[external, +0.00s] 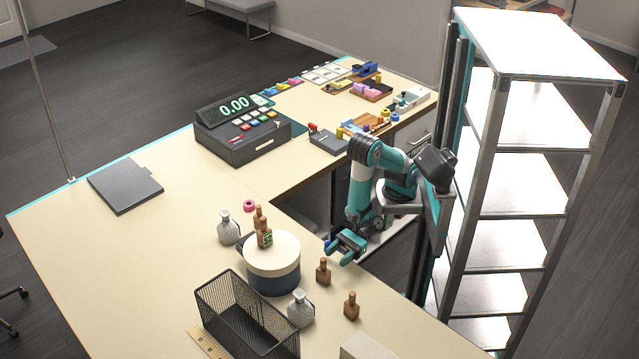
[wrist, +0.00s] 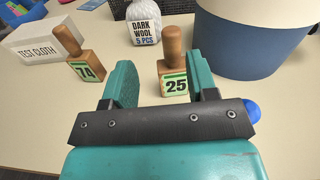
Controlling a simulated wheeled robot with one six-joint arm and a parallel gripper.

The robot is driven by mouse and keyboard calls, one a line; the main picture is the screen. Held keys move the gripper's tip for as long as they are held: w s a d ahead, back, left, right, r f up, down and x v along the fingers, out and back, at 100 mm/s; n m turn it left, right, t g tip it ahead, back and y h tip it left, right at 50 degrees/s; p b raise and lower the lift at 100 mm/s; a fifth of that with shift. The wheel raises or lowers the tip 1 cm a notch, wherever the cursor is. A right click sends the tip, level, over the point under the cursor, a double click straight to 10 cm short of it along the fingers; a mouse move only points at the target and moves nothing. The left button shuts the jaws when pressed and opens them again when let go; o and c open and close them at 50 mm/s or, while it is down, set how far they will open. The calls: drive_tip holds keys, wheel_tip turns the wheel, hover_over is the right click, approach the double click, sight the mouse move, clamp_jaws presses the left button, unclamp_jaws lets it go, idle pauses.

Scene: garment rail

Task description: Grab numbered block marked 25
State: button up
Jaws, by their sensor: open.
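The block marked 25 (wrist: 176,84) is a wooden peg-topped block with a green-framed number label, upright on the counter. In the external view it appears as the small brown block (external: 323,272) beside the round canister. My gripper (external: 345,246) is open and empty, low over the counter edge close to that block. In the wrist view the block shows between the spread fingers of my gripper (wrist: 158,70), nearer the right finger. I cannot tell whether that finger touches it. The block marked 74 (wrist: 86,70) stands to the left; it is also in the external view (external: 351,307).
A DARK WOOL bottle (wrist: 143,24) is behind. A TEST CLOTH box (wrist: 40,42) is at left. A black mesh basket (external: 240,318) stands farther along the counter.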

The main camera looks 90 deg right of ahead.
sight(321, 272)
drive_tip(key=shift+w+d+f+m+t, duration=0.1)
drive_tip(key=shift+d+f+m+t, duration=0.15)
drive_tip(key=shift+f+m+t, duration=0.25)
drive_tip(key=shift+w+d+m+h, duration=0.1)
drive_tip(key=shift+w+m+h, duration=0.05)
drive_tip(key=shift+m+h, duration=0.15)
drive_tip(key=shift+w+a+r, duration=0.1)
drive_tip(key=shift+w+a, duration=0.1)
drive_tip(key=shift+w, duration=0.1)
drive_tip(key=p+x, duration=0.5)
drive_tip(key=x, duration=0.1)
drive_tip(key=shift+r, duration=0.15)
drive_tip(key=shift+w+a+p, duration=0.2)
drive_tip(key=shift+w+p, duration=0.05)
drive_tip(key=shift+p, duration=0.05)
drive_tip(key=shift+f, duration=0.2)
drive_tip(key=shift+c, duration=0.3)
clamp_jaws()
